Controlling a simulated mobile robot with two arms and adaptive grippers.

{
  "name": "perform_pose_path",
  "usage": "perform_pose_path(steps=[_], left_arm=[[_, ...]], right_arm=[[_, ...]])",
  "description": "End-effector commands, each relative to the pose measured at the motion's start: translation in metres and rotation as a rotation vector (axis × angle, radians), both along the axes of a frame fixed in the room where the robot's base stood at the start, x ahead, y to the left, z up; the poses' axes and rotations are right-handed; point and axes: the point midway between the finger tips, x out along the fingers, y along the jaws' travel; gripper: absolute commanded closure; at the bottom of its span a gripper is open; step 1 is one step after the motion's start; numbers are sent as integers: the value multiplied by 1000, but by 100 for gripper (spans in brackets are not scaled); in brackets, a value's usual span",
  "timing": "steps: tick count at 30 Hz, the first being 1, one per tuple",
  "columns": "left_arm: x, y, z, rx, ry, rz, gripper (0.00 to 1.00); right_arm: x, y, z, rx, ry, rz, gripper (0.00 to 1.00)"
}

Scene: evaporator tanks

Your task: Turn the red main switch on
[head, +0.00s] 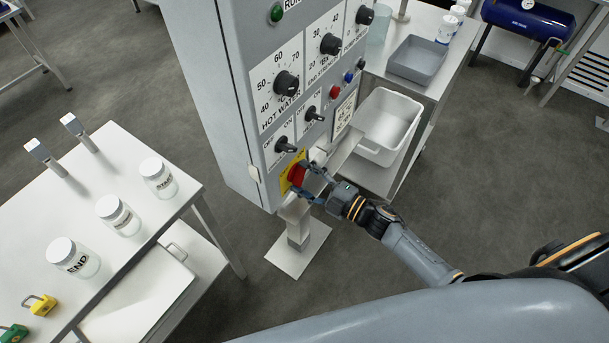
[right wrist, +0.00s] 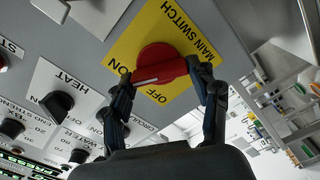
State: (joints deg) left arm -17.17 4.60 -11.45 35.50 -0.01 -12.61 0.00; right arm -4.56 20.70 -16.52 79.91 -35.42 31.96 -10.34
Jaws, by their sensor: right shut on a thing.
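The red main switch (head: 297,174) is low on the front of the grey cabinet, on a yellow plate (right wrist: 196,38) marked ON, OFF and MAIN SWITCH. In the right wrist view the red knob (right wrist: 160,62) has a raised handle with a white line on it, lying across the picture; its left end is near the word ON, and OFF is just below. My right gripper (head: 306,180) is shut on the handle, one finger at each end. In the head view its fingers partly cover the switch. My left gripper is not in view.
Black HEAT and HOT WATER knobs (head: 286,84) sit above the switch on the cabinet (head: 232,110). A metal ledge (head: 343,150) juts out close to my right gripper. A table (head: 40,205) with lidded jars is at left, and a white bin (head: 388,125) is at right.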

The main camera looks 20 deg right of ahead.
Motion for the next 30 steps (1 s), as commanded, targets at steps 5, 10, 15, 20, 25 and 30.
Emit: perform_pose_path(steps=[5,10,15,20,25,30], left_arm=[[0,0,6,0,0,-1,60],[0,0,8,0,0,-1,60],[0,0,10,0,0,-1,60],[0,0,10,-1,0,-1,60],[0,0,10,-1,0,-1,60],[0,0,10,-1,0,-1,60]], right_arm=[[0,-1,0,97,80,0,71],[0,-1,0,167,134,-1,71],[0,-1,0,209,166,-2,71],[0,-1,0,225,179,-1,71],[0,-1,-1,230,183,-1,71],[0,-1,-1,231,184,-1,71]])
